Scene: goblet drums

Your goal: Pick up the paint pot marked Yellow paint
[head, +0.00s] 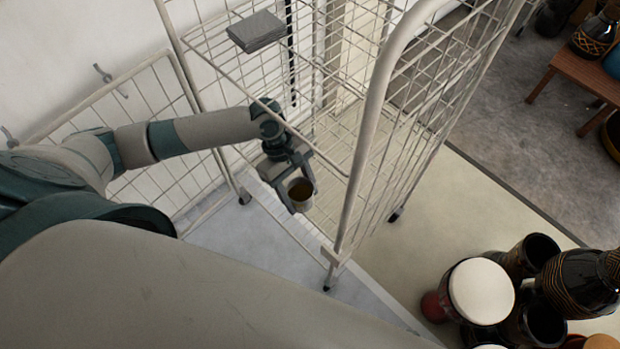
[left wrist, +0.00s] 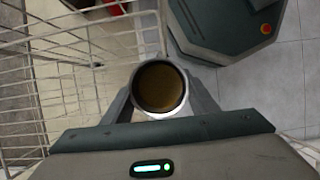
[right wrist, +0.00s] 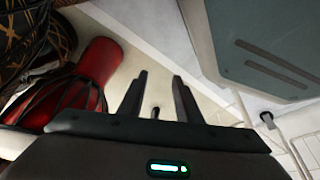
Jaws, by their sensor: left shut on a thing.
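A small paint pot (head: 300,193) with a pale outside and a dark brownish-yellow inside is between the fingers of my left gripper (head: 294,188). It also shows from above in the left wrist view (left wrist: 159,88), with a finger on each side. My left gripper is shut on it and holds it upright by the wire cage trolley. Its marking cannot be read. My right gripper (right wrist: 156,92) shows only in the right wrist view. Its two fingers are apart with nothing between them.
The wire cage trolley (head: 372,120) stands close around my left gripper, with a grey flat stack (head: 256,31) on its upper shelf. Several goblet drums, one with a white head (head: 481,291), stand at the lower right. A wooden bench (head: 580,75) is at the top right.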

